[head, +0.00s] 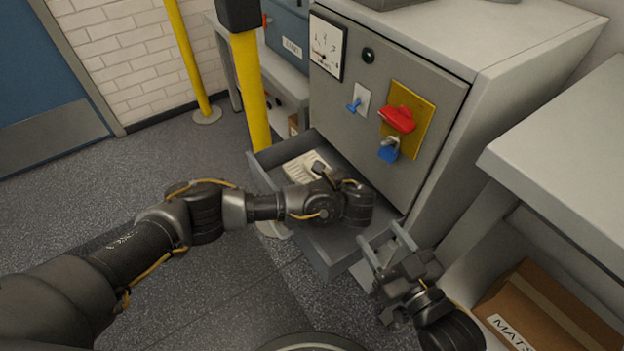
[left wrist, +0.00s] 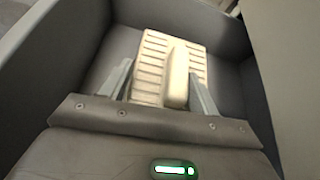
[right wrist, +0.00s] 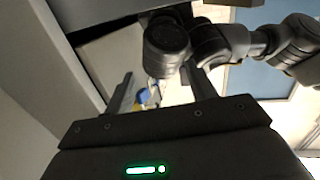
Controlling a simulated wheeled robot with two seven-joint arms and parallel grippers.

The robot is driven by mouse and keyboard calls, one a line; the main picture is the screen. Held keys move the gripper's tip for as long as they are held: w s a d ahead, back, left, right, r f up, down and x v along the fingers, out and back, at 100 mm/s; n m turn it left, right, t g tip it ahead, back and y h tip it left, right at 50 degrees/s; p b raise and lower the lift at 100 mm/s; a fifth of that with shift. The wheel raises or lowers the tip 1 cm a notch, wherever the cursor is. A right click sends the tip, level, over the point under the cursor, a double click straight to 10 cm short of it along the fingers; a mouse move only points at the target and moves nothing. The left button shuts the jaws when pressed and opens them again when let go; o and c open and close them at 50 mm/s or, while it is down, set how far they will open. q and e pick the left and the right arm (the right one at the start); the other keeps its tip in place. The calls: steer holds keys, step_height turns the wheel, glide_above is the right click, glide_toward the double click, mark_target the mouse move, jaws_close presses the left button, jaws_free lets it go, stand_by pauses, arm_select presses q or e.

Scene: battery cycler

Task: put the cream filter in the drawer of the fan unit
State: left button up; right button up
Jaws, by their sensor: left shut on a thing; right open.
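The cream filter (head: 303,166) is a ribbed block with a raised ridge. It lies inside the open grey drawer (head: 262,172) of the fan unit (head: 440,125), toward the drawer's left end in the head view. The left wrist view shows the filter (left wrist: 150,62) between the fingers of my left gripper (left wrist: 163,88), which is shut on it inside the drawer walls. In the head view my left wrist hides part of the drawer. My right gripper (head: 388,244) is open and empty beside the drawer's right end; I cannot tell whether it touches the drawer.
The fan unit's front carries a red switch (head: 397,118) on a yellow plate, a blue padlock (head: 389,150) and a gauge (head: 327,46). A yellow post (head: 250,95) stands close to the drawer. A cardboard box (head: 550,310) sits under the right bench (head: 570,150). Floor is clear at left.

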arm_select(q)
steer(key=o, duration=1.5)
steer(key=shift+s, duration=0.1)
arm_select(e)
steer(key=shift+f, duration=0.1)
arm_select(q)
steer(key=shift+s+d+r, duration=0.15)
steer(key=shift+d, duration=0.05)
steer(key=shift+p+v, duration=0.6)
steer(key=shift+v, duration=0.5)
steer(key=shift+s+d+r+p, duration=0.25)
steer(key=shift+s+r+p, duration=0.15)
steer(key=shift+p, duration=0.45)
arm_select(e)
steer(key=s+d+f+m+g+h+p, duration=0.2)
steer(key=s+d+f+g+h, duration=0.25)
steer(key=d+f+g, duration=0.2)
steer(key=s+d+f+m+g+h+p, duration=0.1)
steer(key=s+d+f+g+h+p, duration=0.15)
steer(key=s+d+f+g, duration=0.45)
arm_select(q)
steer(key=shift+p+v, duration=2.35)
steer(key=shift+v, duration=1.6)
arm_select(e)
step_height(320, 180, down, 13)
steer(key=a, duration=0.1)
steer(key=shift+w+a, duration=0.2)
steer(key=shift+w, duration=0.15)
